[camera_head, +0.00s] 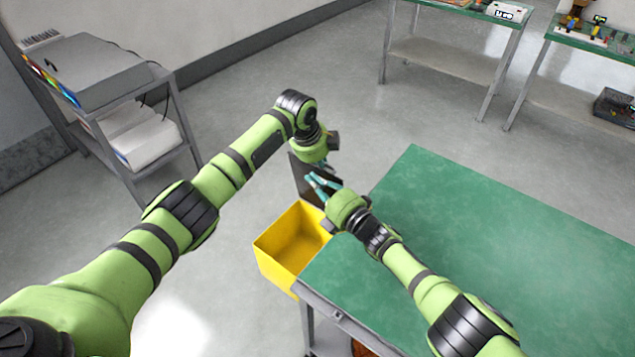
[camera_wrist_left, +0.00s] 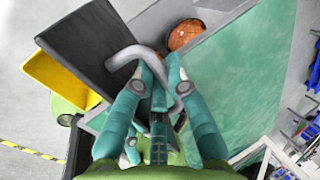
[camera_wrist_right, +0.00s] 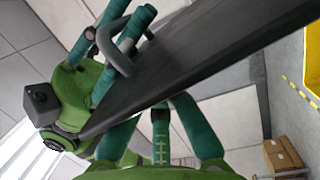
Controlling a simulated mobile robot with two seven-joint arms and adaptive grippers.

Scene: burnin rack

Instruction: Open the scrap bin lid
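The yellow scrap bin (camera_head: 284,242) stands at the left end of the green table; its mouth is uncovered. Its dark lid (camera_head: 303,178) stands raised behind it. In the left wrist view the lid (camera_wrist_left: 95,42) carries a grey loop handle (camera_wrist_left: 124,54). My left gripper (camera_wrist_left: 158,68) has its fingers about this handle; a firm grip is not clear. The right wrist view shows the handle (camera_wrist_right: 104,45) among the left fingers (camera_wrist_right: 112,35). My right gripper (camera_head: 318,182) is by the lid's bin side. In its wrist view, the lid (camera_wrist_right: 200,65) hides its fingertips.
The green table (camera_head: 480,225) has a clear top. A grey cart (camera_head: 150,125) with equipment stands at the left, and more benches (camera_head: 455,65) stand at the back. Open floor lies between the cart and bin.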

